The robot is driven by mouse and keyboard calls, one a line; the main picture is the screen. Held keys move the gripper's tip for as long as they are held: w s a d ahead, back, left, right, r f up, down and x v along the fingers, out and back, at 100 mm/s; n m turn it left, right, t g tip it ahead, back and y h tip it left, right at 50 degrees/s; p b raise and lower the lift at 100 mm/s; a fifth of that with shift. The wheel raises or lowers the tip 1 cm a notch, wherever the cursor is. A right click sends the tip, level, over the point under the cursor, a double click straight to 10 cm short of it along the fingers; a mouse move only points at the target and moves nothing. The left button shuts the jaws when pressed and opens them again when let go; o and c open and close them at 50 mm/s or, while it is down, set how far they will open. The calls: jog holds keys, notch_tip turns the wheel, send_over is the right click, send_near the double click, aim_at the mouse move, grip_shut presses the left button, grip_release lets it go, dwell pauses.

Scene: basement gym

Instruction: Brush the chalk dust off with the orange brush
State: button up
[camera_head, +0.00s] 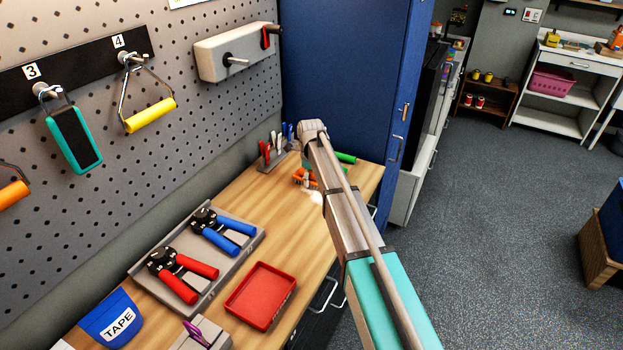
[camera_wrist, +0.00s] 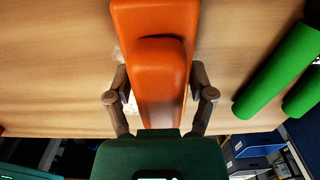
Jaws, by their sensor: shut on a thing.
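The orange brush (camera_wrist: 152,35) fills the middle of the wrist view, over the wooden bench top. My gripper (camera_wrist: 160,82) is shut on it, one finger on each side. In the head view the orange brush (camera_head: 303,178) shows at the far end of the bench, just left of my arm, which hides most of my gripper. Pale chalk dust (camera_head: 315,197) lies on the wood close to the brush; a little shows beside the brush in the wrist view (camera_wrist: 118,52). The bristles are hidden in the wrist view, so I cannot tell whether they touch the wood.
A green cylindrical thing (camera_head: 346,157) lies right of the brush; it also shows in the wrist view (camera_wrist: 280,70). A tool rack (camera_head: 272,160) stands behind, by the blue cabinet (camera_head: 335,80). A red tray (camera_head: 261,295) and a grey tray with pliers (camera_head: 205,297) lie nearer.

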aim_at(300, 178)
jog(key=shift+w+a+f, duration=0.1)
jog(key=shift+w+a, duration=0.25)
jog(key=shift+a, duration=0.35)
jog(key=shift+w+a, duration=0.3)
jog(key=shift+a, duration=0.4)
jog(key=shift+s, duration=0.1)
jog(key=shift+s+a, duration=0.45)
jog(key=shift+s, duration=0.4)
jog(key=shift+d, duration=0.1)
jog(key=shift+s+d+f, duration=0.1)
jog(key=shift+s+d, duration=0.3)
jog(key=shift+d, duration=0.35)
jog(key=shift+s+d, duration=0.4)
jog(key=shift+d, duration=0.35)
jog(key=shift+s+d, duration=0.35)
jog(key=shift+d, duration=0.4)
jog(key=shift+s+d, duration=0.35)
jog(key=shift+d, duration=0.4)
jog(key=shift+s+d, duration=0.4)
jog(key=shift+d, duration=0.4)
jog(key=shift+s+d, duration=0.4)
jog(key=shift+d, duration=0.35)
